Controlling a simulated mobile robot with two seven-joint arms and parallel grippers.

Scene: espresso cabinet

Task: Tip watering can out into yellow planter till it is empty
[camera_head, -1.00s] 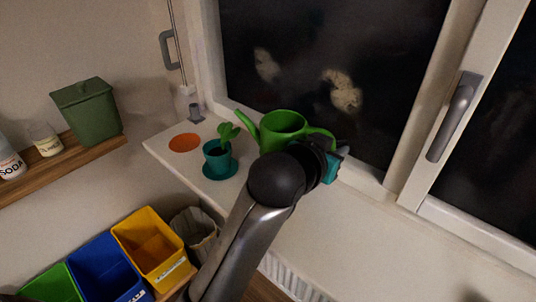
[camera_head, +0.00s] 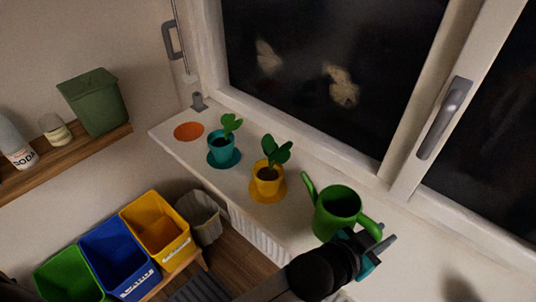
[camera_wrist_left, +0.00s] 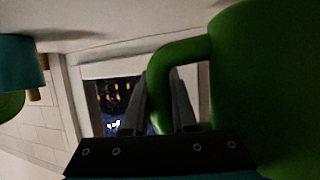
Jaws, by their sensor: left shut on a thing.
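The green watering can (camera_head: 332,223) is to the right of the yellow planter (camera_head: 267,187), roughly upright, with its spout pointing up and left. The spout is apart from the planter's plant. My left gripper (camera_head: 376,246) is shut on the can's handle at its right side; the handle also shows between the fingers in the left wrist view (camera_wrist_left: 178,55). The yellow planter holds a leafy plant and stands on a yellow saucer on the windowsill. Whether the can holds water cannot be seen. My right gripper is out of view.
A teal planter (camera_head: 221,149) and an orange disc (camera_head: 188,131) are farther left on the windowsill (camera_head: 178,149). The window handle (camera_head: 445,117) is at the right. Green, blue and yellow bins (camera_head: 155,233) stand below. A teal thing (camera_wrist_left: 18,64) shows in the wrist view.

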